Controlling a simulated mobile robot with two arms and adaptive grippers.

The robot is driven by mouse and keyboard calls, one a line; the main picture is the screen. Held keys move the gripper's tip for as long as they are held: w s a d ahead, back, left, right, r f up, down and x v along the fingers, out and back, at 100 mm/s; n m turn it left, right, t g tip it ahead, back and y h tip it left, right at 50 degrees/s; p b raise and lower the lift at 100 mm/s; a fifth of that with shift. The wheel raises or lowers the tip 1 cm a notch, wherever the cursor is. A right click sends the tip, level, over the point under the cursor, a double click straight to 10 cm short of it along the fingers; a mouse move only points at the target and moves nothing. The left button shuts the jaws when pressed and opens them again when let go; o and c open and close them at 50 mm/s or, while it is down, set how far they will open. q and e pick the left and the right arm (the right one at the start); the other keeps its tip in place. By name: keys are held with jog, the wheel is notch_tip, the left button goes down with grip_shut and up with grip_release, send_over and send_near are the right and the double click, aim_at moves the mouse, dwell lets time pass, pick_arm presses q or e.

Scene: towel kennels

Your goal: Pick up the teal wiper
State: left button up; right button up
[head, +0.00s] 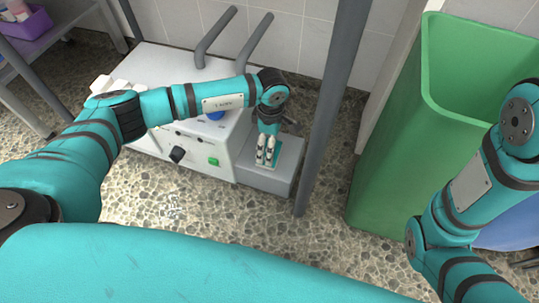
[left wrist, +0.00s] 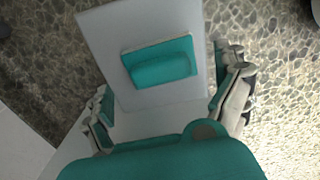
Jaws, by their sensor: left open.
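The teal wiper (left wrist: 162,68), a small flat teal block with a paler edge, lies on top of a grey box (left wrist: 100,35) in the left wrist view. In the head view only a sliver of the wiper (head: 276,152) shows behind my left gripper (head: 265,160), and the grey box (head: 288,172) stands beside a white machine. My left gripper is open and points down over the box. In the left wrist view its two fingers (left wrist: 169,106) are wide apart, with nothing between the tips, and the wiper is ahead of them. My right gripper is out of view.
The white machine (head: 215,165) with knobs stands left of the box, with grey pipes (head: 215,38) behind. A grey post (head: 325,110) rises close to the box's right side. A tall green bin (head: 395,150) stands further right. Pebbled floor (head: 250,215) is clear in front.

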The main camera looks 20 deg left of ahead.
aim_at(278, 146)
pick_arm(q)
notch_tip(278, 146, down, 2)
jog(key=shift+f+b, duration=0.15)
jog(key=shift+b, duration=0.25)
jog(key=shift+f+b, duration=0.3)
jog(key=shift+f, duration=0.15)
jog(key=shift+r, duration=0.1)
jog(key=shift+c, duration=0.4)
jog(key=c, duration=1.2)
